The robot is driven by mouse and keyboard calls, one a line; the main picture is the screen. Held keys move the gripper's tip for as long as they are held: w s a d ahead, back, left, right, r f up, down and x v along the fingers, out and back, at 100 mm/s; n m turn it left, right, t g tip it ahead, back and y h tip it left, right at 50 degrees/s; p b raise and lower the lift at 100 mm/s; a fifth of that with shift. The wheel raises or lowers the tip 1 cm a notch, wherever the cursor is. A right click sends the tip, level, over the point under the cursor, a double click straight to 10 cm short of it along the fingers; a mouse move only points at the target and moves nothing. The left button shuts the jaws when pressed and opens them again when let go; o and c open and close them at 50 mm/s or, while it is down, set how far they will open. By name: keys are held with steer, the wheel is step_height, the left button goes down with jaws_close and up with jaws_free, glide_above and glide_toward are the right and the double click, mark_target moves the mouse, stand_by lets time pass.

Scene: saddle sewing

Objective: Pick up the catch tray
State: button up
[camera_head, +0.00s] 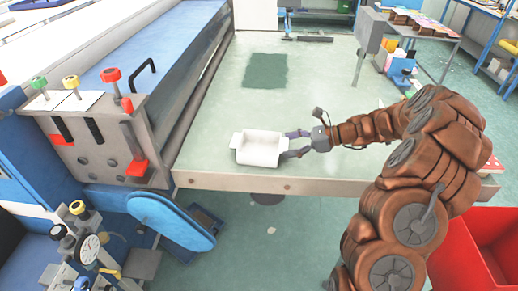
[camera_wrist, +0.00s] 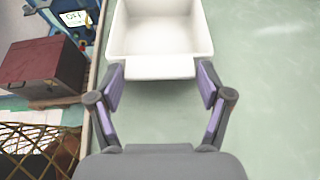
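The white catch tray (camera_head: 258,149) sits on the pale green table (camera_head: 215,150) near its front edge. It is an open, shallow box with a flat lip on the side facing my gripper. My gripper (camera_head: 296,144) is to the right of the tray, low over the table. In the wrist view the tray (camera_wrist: 160,30) is straight ahead. The two purple-padded fingers of my gripper (camera_wrist: 160,88) are spread, one on either side of the tray's lip (camera_wrist: 160,68). Small gaps or light contact at the lip's ends cannot be told apart. Nothing is clearly clamped.
A dark green patch (camera_head: 265,71) lies farther back on the table. A grey upright panel (camera_head: 370,30) stands at the table's right. A blue machine with colored knobs (camera_head: 110,75) borders the left. A red bin (camera_head: 480,245) is at the lower right. The table around the tray is clear.

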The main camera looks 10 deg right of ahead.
steer(key=c, duration=0.7)
steer(key=shift+r, duration=0.1)
